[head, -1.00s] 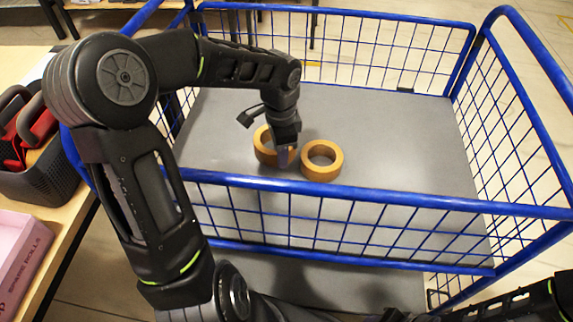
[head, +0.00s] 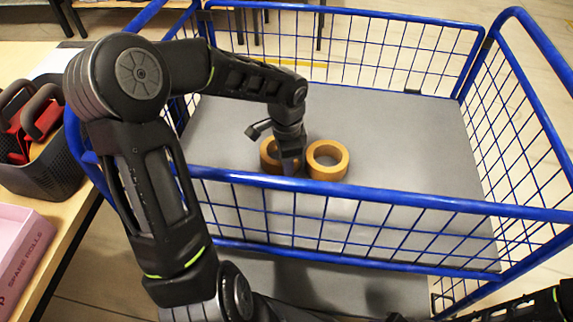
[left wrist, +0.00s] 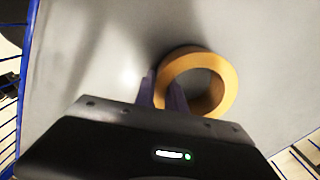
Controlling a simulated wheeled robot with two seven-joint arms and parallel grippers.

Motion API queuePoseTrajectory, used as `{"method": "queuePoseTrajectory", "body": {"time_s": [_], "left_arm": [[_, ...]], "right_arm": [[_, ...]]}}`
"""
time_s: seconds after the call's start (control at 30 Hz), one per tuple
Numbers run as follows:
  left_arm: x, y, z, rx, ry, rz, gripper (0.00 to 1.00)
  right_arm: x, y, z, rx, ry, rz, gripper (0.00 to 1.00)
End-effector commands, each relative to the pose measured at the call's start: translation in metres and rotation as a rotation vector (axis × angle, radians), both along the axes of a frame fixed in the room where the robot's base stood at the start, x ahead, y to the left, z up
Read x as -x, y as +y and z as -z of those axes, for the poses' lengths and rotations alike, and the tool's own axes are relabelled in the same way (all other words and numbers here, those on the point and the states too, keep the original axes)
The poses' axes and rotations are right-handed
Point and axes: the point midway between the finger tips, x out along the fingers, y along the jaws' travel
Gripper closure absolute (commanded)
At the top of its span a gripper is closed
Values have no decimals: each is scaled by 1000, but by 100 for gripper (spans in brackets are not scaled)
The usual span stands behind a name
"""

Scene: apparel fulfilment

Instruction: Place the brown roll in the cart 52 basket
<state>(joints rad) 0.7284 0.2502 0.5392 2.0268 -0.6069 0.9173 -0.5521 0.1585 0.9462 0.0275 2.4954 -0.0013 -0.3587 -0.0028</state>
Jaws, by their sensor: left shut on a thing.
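Two brown rolls are inside the blue wire basket (head: 340,193); no number shows on it. My left gripper (head: 288,168) is over the left brown roll (head: 268,155) and partly hides it. In the left wrist view my left gripper (left wrist: 162,95) is shut on the wall of this roll (left wrist: 222,75), one finger inside the ring and one outside. The roll is at or very near the grey basket floor; contact is unclear. The other brown roll (head: 328,160) rests on the floor just to the right. My right gripper is out of view.
The basket's grey floor (head: 400,130) is clear around the rolls. On the table at left are a dark basket (head: 45,175) with red items and a pink box (head: 25,255) marked "SPARE ROLLS".

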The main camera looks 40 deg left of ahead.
Motion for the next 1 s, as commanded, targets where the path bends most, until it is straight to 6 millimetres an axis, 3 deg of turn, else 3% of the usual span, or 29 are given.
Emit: {"method": "queuePoseTrajectory", "body": {"time_s": [0.07,0.1,0.37,0.77,1.0], "left_arm": [[0,0,3,0,-1,1,100],[0,0,4,0,0,1,84],[0,0,3,0,0,0,63],[0,1,-6,-2,-1,-1,63],[-1,0,-45,-2,-3,0,63]], "right_arm": [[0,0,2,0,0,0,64],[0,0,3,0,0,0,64],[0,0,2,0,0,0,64],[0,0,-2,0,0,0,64],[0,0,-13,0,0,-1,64]]}}
